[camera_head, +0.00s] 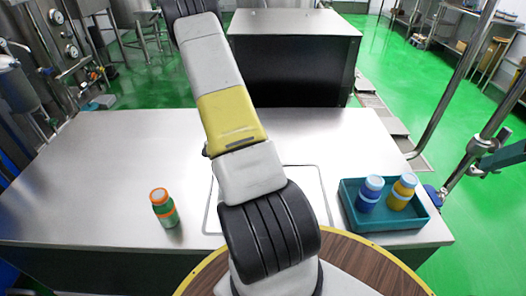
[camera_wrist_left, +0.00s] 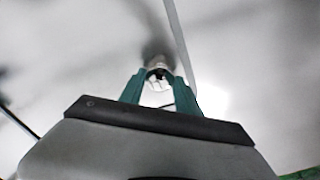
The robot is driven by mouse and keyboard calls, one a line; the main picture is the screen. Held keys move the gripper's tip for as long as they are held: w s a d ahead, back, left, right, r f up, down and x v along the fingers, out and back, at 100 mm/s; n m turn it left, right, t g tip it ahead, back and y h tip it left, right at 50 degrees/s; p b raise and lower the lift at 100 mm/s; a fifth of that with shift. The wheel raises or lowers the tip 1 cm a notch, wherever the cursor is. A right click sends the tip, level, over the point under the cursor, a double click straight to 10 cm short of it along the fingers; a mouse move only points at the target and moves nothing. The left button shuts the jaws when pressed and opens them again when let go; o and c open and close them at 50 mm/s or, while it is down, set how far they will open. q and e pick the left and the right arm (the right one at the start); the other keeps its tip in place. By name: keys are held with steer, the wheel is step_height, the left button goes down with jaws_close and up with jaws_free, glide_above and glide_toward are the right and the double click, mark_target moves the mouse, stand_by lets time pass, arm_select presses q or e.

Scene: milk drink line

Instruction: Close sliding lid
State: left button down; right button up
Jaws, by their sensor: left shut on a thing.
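In the left wrist view, my left gripper (camera_wrist_left: 158,82) has its two teal fingers shut on a small metallic knob (camera_wrist_left: 157,74), which stands on a pale, smooth surface. I take it for the sliding lid's knob. In the head view, the thin rectangular outline of a hatch (camera_head: 312,178) shows in the steel tabletop, beside and behind the arm. The arm covers much of it, so I cannot tell how far the lid is open. My left gripper is hidden there, and my right gripper is not in view.
A green bottle with an orange cap (camera_head: 164,208) stands left of the hatch on the steel table (camera_head: 95,165). A teal tray (camera_head: 388,227) at right holds a blue bottle (camera_head: 369,194) and a yellow one (camera_head: 401,192). The table's left part is clear.

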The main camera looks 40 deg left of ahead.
arm_select(q)
steer(key=shift+s+a, duration=0.7)
steer(key=shift+a, duration=0.2)
steer(key=c, duration=0.9)
jaws_free()
steer(key=shift+s+a, duration=0.1)
steer(key=shift+o, duration=0.2)
steer(key=shift+r, duration=0.25)
step_height(320, 180, up, 7)
steer(key=shift+r, duration=0.15)
